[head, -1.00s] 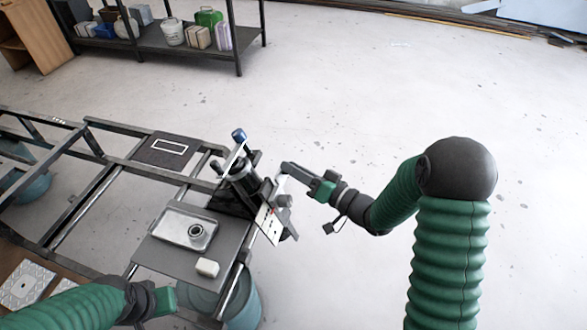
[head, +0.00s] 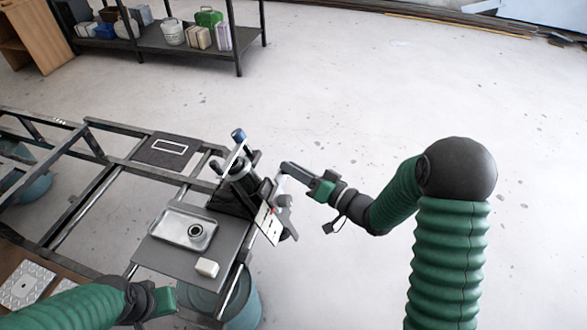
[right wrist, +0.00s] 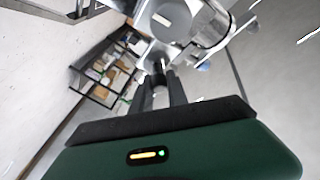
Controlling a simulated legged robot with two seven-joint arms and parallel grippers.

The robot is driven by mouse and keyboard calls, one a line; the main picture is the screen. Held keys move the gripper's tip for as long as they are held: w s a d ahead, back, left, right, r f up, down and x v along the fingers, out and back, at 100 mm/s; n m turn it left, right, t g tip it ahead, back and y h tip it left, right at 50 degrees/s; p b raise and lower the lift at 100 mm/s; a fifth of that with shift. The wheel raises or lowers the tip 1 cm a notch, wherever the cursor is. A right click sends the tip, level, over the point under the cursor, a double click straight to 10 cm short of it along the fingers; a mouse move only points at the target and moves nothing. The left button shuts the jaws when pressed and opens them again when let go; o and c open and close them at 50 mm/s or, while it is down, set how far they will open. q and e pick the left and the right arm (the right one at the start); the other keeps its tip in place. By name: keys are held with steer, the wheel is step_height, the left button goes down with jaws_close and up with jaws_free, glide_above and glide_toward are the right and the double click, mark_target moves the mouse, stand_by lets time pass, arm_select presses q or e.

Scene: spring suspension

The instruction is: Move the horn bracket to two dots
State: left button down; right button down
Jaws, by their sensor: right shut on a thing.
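A white plate with dark dots (head: 268,224) sits tilted at the right side of the spring assembly (head: 240,180). A small grey curved piece, which looks to be the horn bracket (head: 284,203), lies against the plate's upper right edge. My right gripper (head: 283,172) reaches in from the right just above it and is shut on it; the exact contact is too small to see. In the right wrist view the two dark fingers (right wrist: 163,80) point at light grey metal, beside a round grey cylinder (right wrist: 171,20). My left gripper (head: 165,300) is low at the left, its jaws unclear.
A metal tray with a ring (head: 180,239) and a small white block (head: 207,268) sit on a grey board left of the assembly. A dark mat with a white rectangle (head: 163,149) lies farther back on the frame. A shelf stands far back. The floor at right is clear.

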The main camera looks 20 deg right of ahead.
steer(key=shift+s+a+f, duration=0.15)
steer(key=shift+a+f, duration=0.05)
steer(key=shift+a, duration=0.05)
steer(key=f, duration=0.1)
steer(key=d+f+b, duration=0.1)
steer(key=shift+s+f, duration=0.3)
steer(key=c, duration=1.5)
jaws_free()
steer(key=shift+a+r+y, duration=0.1)
steer(key=shift+y, duration=0.2)
steer(key=shift+c, duration=0.2)
steer(key=shift+o, duration=1.2)
steer(key=shift+s+r, duration=0.1)
steer(key=shift+s, duration=0.05)
